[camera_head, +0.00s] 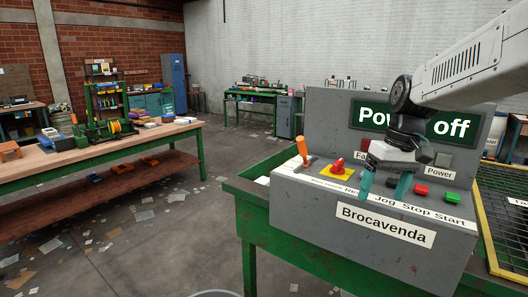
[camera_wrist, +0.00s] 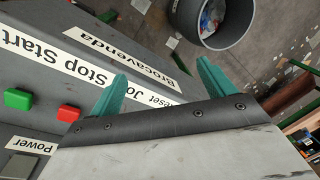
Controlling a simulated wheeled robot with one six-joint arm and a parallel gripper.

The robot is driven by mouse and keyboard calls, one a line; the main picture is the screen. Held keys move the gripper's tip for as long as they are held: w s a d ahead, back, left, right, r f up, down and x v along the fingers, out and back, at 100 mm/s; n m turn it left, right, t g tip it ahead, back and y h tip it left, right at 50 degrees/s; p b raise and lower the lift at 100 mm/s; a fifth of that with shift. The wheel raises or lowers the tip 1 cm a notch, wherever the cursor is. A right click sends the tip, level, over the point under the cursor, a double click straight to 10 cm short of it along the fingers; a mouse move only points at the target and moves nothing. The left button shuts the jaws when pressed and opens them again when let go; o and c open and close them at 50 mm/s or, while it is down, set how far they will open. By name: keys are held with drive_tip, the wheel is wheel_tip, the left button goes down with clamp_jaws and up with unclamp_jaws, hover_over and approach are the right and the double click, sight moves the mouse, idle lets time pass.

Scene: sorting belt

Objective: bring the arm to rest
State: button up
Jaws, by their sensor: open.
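My arm (camera_head: 470,65) reaches in from the upper right of the head view. My gripper (camera_head: 384,187) hangs in front of the grey control panel (camera_head: 300,215), its two teal fingers apart with nothing between them. In the wrist view my gripper (camera_wrist: 160,95) is also open and empty, over the panel's labelled front edge. I cannot tell whether a fingertip touches the panel. The panel has an orange-handled lever (camera_head: 303,150), a red knob on a yellow plate (camera_head: 338,165), a red button (camera_head: 421,190) and a green button (camera_head: 453,197). Its sign reads "Power off", partly hidden by my arm.
The panel stands on a green table (camera_head: 252,210). A yellow-edged mesh (camera_head: 484,225) lies to its right. A grey round bin (camera_wrist: 205,42) stands on the floor below. A wooden workbench (camera_head: 140,139) with tools is at the left. The littered floor between is open.

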drive_tip(key=s+f+m+t+h, duration=0.1)
drive_tip(key=s+f+m, duration=0.1)
drive_tip(key=s, duration=2.4)
drive_tip(key=shift+s+f+m+h, duration=0.2)
drive_tip(key=shift+f+m+h, duration=0.15)
drive_tip(key=shift+f, duration=0.25)
